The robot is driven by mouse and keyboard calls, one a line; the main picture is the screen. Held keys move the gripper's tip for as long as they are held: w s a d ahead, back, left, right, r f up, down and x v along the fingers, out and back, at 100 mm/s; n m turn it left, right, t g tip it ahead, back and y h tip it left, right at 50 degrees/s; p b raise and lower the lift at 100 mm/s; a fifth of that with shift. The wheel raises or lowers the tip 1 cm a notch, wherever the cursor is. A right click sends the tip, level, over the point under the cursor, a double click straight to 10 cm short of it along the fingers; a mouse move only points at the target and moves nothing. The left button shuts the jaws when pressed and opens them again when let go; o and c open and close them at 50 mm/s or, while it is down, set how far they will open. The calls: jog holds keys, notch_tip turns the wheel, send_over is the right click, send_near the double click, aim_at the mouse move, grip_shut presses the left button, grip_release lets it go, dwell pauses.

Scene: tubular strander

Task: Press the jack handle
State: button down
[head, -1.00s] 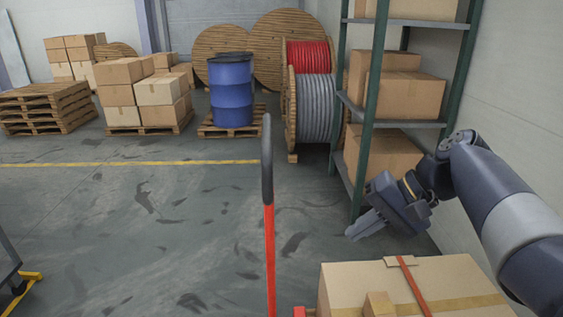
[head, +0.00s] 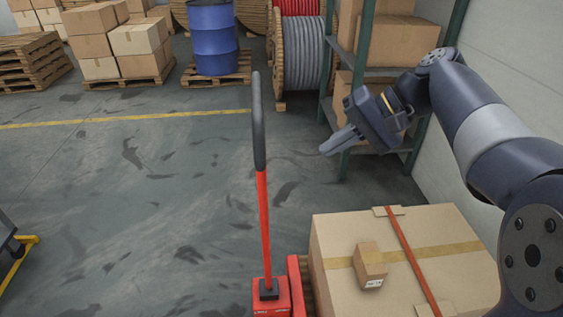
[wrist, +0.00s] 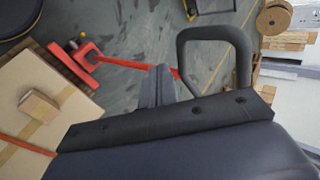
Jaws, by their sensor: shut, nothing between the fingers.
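The jack handle (head: 264,205) is a red upright bar topped by a long black grip loop (head: 258,125). It rises from a red jack base (head: 271,296) at the bottom of the head view. In the wrist view the red bar (wrist: 122,64) runs toward the black loop (wrist: 215,50). My gripper (head: 330,146) is shut and empty. In the head view it is to the right of the black grip, with a gap between them. In the wrist view the fingers (wrist: 158,82) lie left of the loop and cover part of the bar.
A large carton (head: 335,235) with a small box (head: 369,264) on top stands right of the handle. A green shelf rack (head: 431,110) and a wall stand behind my arm. A yellow-footed frame (head: 18,255) is at the left.

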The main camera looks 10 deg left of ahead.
jog(key=a+f+p, duration=0.1)
jog(key=a+f, duration=0.4)
jog(key=a, duration=0.4)
jog(key=shift+s+a+f, duration=0.15)
jog(key=shift+s+a, duration=0.15)
jog(key=shift+a, duration=0.1)
